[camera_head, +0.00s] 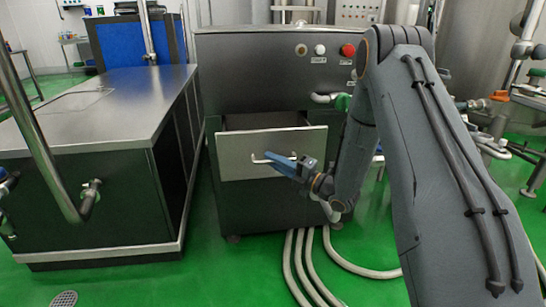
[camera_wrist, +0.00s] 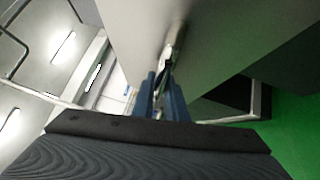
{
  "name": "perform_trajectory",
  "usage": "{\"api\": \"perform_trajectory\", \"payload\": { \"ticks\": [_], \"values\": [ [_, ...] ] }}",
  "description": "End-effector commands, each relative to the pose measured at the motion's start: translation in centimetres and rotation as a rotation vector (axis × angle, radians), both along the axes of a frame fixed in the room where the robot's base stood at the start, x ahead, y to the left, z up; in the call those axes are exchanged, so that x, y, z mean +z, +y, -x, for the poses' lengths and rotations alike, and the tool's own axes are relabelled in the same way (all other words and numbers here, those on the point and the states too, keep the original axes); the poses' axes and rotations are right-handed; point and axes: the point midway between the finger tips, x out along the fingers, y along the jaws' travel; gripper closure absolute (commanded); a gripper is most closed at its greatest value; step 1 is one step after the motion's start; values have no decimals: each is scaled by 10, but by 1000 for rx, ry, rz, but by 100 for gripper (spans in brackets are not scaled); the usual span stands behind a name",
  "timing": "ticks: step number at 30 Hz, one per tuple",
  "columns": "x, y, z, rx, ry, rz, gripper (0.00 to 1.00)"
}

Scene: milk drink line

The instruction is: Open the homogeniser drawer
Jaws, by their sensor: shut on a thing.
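The homogeniser (camera_head: 275,80) is a dark grey metal cabinet in the middle of the head view. Its drawer (camera_head: 235,165) has a light metal front and stands pulled out, with a dark gap showing above and behind the front. A bar handle (camera_head: 257,158) sits on the drawer front. My gripper (camera_head: 282,163) is at the handle, with its blue fingers shut on it. In the wrist view the blue fingers (camera_wrist: 160,98) close around the metal handle (camera_wrist: 175,50) in front of the pale drawer front (camera_wrist: 215,30). Part of the handle is hidden by the fingers.
A steel-topped bench (camera_head: 100,105) stands left of the homogeniser. Hoses (camera_head: 310,265) run over the green floor below the drawer. A white and a red button (camera_head: 348,50) are on the homogeniser's upper panel. Green floor (camera_head: 215,270) in front is clear.

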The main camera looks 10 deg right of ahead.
Motion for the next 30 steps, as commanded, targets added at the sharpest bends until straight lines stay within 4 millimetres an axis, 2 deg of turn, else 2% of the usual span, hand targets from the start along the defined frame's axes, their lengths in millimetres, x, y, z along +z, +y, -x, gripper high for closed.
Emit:
{"api": "perform_trajectory", "payload": {
  "ticks": [6,20,21,22,30],
  "values": [
    [0,0,17,0,2,1,100],
    [0,0,20,-1,0,0,100],
    [0,0,20,-1,0,0,83],
    [0,0,20,-1,0,0,80],
    [0,-1,20,-1,0,0,80]
  ]
}}
